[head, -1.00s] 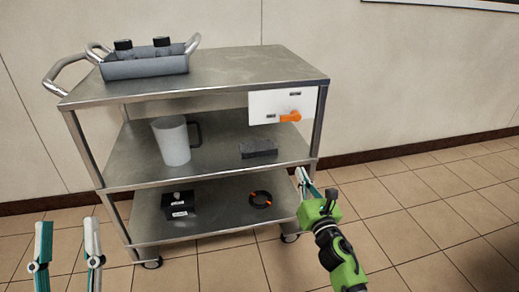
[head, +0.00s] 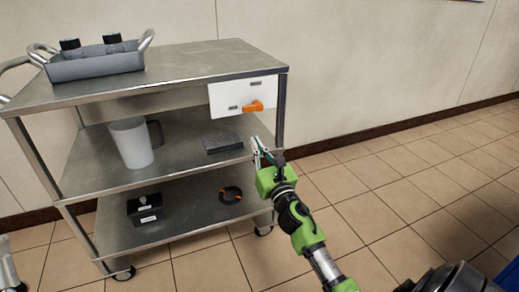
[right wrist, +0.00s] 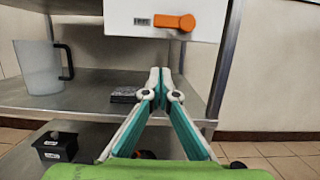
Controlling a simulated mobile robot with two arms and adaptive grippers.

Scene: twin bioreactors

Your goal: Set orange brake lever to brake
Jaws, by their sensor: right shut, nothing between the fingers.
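The orange brake lever (head: 253,106) is on a white panel (head: 222,95) under the cart's top right corner. It lies roughly level, its arm pointing left toward a small dark label; another label sits above the lever. The lettering is too small to read. In the right wrist view the lever (right wrist: 174,22) is at the top, above and slightly right of the fingertips. My right gripper (head: 256,143) is shut and empty, below the lever and apart from it. It also shows in the right wrist view (right wrist: 160,72). Only a sliver of my left gripper (head: 8,266) shows at the bottom left.
The steel cart (head: 190,62) carries a grey tray (head: 95,67) on top. A white mug (head: 131,143) and dark block (head: 222,143) stand on the middle shelf. A black box (head: 145,208) and a black-orange ring (head: 230,195) are below.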

